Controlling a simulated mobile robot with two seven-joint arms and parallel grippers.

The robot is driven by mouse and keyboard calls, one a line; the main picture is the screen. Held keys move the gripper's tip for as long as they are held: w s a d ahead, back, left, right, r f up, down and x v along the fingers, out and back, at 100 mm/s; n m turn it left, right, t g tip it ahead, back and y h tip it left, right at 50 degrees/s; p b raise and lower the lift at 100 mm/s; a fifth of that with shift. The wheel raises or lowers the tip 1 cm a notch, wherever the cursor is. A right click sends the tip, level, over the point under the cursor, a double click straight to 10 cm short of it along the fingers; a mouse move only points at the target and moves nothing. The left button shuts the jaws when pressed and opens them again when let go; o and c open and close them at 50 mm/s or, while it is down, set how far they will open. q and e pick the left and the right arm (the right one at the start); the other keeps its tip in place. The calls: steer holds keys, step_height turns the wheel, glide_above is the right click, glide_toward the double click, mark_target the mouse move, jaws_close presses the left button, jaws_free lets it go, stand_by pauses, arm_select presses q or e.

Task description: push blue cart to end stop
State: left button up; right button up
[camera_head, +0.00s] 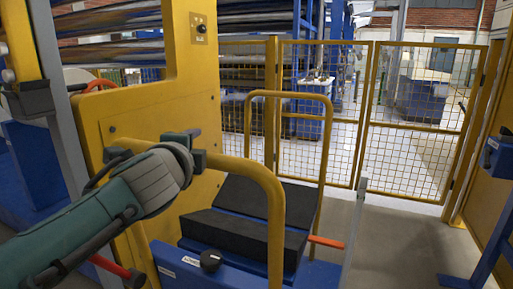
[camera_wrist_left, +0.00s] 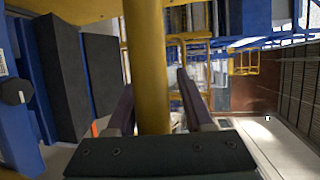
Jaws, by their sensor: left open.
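The blue cart (camera_head: 225,267) stands low in the centre of the head view, with black angled pads (camera_head: 235,235) on top and a yellow tubular handle (camera_head: 275,215) at its near end. My left gripper (camera_head: 197,148) is at the left end of the handle's top bar. In the left wrist view the open fingers (camera_wrist_left: 155,100) stand on either side of the yellow bar (camera_wrist_left: 147,60). I cannot tell whether they touch it. The pads also show at the left of that view (camera_wrist_left: 62,75). I cannot make out the end stop. My right gripper is not in view.
A yellow machine frame (camera_head: 190,90) rises just left of the cart. Yellow mesh fence panels (camera_head: 320,125) close off the back. An orange lever (camera_head: 326,242) and a grey post (camera_head: 355,230) stand right of the cart. Grey floor (camera_head: 400,235) is clear to the right.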

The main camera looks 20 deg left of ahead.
arm_select(q)
steer(key=shift+o, duration=0.7)
steer(key=shift+f, duration=0.1)
steer(key=p+v, duration=0.3)
steer(key=v, duration=0.7)
steer(key=shift+w, duration=0.1)
steer(key=shift+c, duration=0.2)
